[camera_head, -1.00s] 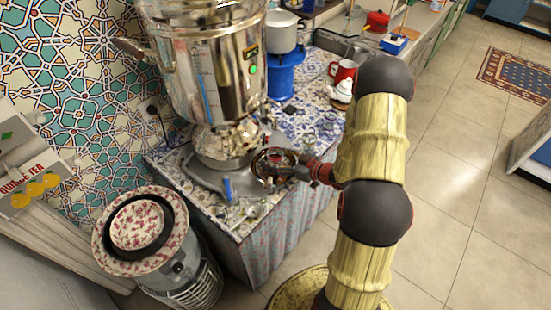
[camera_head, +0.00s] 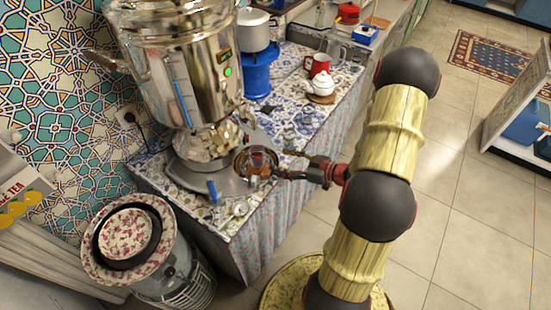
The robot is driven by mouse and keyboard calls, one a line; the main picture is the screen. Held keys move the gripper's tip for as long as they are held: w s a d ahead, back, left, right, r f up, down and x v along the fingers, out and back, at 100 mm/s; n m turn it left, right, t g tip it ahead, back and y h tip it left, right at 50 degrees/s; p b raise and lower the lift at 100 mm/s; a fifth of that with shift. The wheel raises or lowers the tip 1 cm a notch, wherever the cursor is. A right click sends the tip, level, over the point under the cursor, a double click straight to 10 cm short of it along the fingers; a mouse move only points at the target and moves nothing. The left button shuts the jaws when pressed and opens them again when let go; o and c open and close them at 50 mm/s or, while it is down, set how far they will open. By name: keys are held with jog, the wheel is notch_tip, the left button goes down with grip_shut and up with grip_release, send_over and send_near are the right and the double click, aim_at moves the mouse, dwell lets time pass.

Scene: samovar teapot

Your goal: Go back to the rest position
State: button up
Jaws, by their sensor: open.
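My gripper (camera_head: 282,164) is in the middle of the head view, reaching left from my arm over the counter. Its two dark fingers are spread apart, with nothing seen held between them. Just left of the fingertips is a rounded glass vessel with reddish-brown contents (camera_head: 258,160), at the samovar's foot. Whether the fingertips touch it cannot be told. The large shiny samovar (camera_head: 190,75) stands behind it on a grey tray (camera_head: 195,180). A white teapot (camera_head: 319,84) stands on a brown round mat farther back.
The tiled counter (camera_head: 150,172) also holds a blue-handled item (camera_head: 212,190), a red mug (camera_head: 320,63), and a blue stand (camera_head: 258,75) with a white pot (camera_head: 254,30). A heater (camera_head: 190,285) with a patterned plate (camera_head: 90,245) stands front left. Open floor (camera_head: 470,200) lies right.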

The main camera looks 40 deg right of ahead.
jog(key=shift+s, duration=0.1)
dwell(0.5)
jog(key=s+d+f+m+g+h, duration=0.4)
jog(key=s+d+f+g+h, duration=0.25)
jog(key=d+f, duration=0.45)
jog(key=s+d+r+m+g+h, duration=0.1)
jog(key=s+d+r+g+h, duration=0.1)
jog(key=s, duration=0.3)
jog(key=s+a+r+m+g, duration=0.2)
jog(key=r, duration=0.4)
jog(key=s+a+r+m+g, duration=0.1)
jog(key=s+a+r+g, duration=0.15)
jog(key=r, duration=0.35)
jog(key=a+r+n+t+y, duration=0.1)
jog(key=a+r+t, duration=0.1)
jog(key=a+r, duration=1)
jog(key=s+a+r+n+t+y, duration=0.1)
jog(key=a+r+t, duration=0.2)
jog(key=a+r, duration=1)
jog(key=a, duration=0.4)
jog(key=shift+s+a+r+n, duration=0.15)
jog(key=shift+s+a+n, duration=0.1)
jog(key=shift+a+n, duration=0.15)
